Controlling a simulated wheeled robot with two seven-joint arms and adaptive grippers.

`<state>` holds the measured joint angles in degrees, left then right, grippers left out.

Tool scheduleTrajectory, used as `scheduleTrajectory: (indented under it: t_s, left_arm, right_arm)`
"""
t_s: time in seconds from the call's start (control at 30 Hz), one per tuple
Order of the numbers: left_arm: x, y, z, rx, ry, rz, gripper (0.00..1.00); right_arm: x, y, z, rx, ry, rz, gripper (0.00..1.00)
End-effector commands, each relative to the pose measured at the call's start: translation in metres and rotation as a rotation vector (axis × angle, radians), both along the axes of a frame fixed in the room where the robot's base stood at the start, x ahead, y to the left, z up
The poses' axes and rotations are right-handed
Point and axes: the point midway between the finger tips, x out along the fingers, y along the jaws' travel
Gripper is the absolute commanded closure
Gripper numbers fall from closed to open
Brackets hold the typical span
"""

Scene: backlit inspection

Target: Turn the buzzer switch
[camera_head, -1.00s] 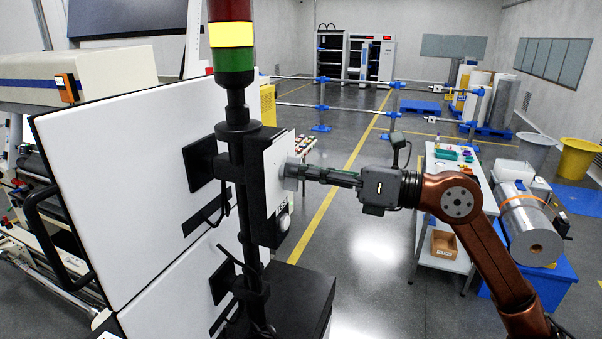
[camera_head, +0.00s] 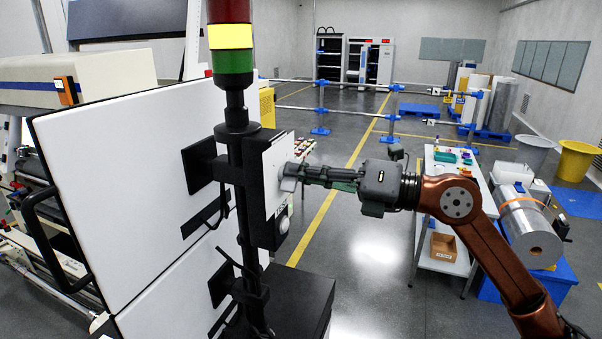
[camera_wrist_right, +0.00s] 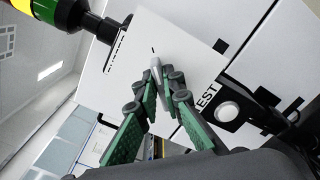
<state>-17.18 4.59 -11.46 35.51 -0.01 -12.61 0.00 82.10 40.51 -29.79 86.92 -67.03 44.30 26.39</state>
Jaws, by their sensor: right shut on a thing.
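The buzzer switch is a grey knob (camera_head: 289,178) on the face of a white control box (camera_head: 276,160), which is fixed to a dark post. My right gripper (camera_head: 302,174) reaches it from the right and is shut on the knob. In the right wrist view the green-sided fingers (camera_wrist_right: 158,88) close on the grey switch handle (camera_wrist_right: 156,66), with the white panel behind tilted in the picture. A round white button (camera_wrist_right: 227,111) beside the letters "EST" is below the knob on the same box. The left gripper is not in view.
A signal tower (camera_head: 231,45) with red, yellow and green sections rises above the box. A large white panel (camera_head: 120,150) with a black handle stands to the left. A bench (camera_head: 447,242) with small items is at the right. Open floor lies between.

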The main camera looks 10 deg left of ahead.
Motion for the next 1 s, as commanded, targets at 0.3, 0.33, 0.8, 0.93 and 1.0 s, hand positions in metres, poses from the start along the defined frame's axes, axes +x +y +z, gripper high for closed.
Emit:
scheduleTrajectory:
  t_s: [0.3, 0.33, 0.8, 0.93, 1.0]
  left_arm:
    - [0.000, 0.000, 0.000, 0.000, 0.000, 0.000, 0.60]
    - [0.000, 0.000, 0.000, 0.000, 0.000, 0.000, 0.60]
    - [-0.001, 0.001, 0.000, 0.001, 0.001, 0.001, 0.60]
    - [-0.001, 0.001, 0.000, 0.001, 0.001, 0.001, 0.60]
    - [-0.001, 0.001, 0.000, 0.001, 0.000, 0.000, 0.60]
  right_arm:
    - [0.001, -0.002, 0.004, 0.008, -0.001, -0.004, 0.88]
    - [0.001, -0.002, 0.004, 0.008, -0.001, -0.004, 0.86]
    - [0.000, -0.002, 0.001, 0.002, 0.000, -0.001, 0.75]
    - [-0.002, -0.015, 0.001, 0.003, -0.001, -0.003, 0.75]
    - [-0.004, -0.026, 0.000, 0.002, 0.001, -0.004, 0.75]
